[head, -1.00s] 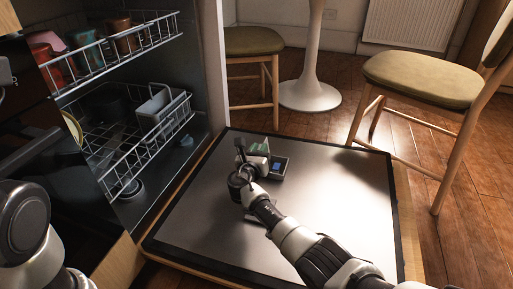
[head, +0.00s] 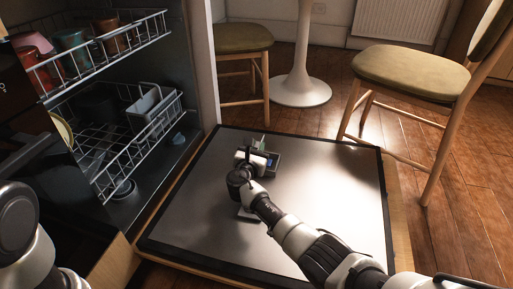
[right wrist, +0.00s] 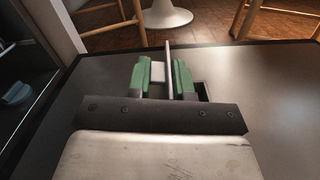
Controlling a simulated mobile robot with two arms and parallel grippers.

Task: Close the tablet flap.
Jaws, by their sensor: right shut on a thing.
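The tablet dispenser (head: 273,163) is set in the inner face of the lowered dishwasher door (head: 330,195). The tablet flap (right wrist: 168,56) shows in the right wrist view as a thin plate standing up from the door. My right gripper (head: 262,150) is over the dispenser. Its green fingers (right wrist: 162,78) are shut on the flap, one on each side. A small pale block also shows between the fingers. The gripper hides part of the dispenser, including the flap's lower end. My left gripper is not in view; only part of my left arm shows at the lower left.
The dishwasher's upper rack (head: 103,57) holds cups, and its lower rack (head: 135,145) holds a grey basket (head: 150,108). Both are left of the door. Chairs (head: 408,72) and a white table pedestal (head: 300,88) stand beyond it. The door's right part is bare.

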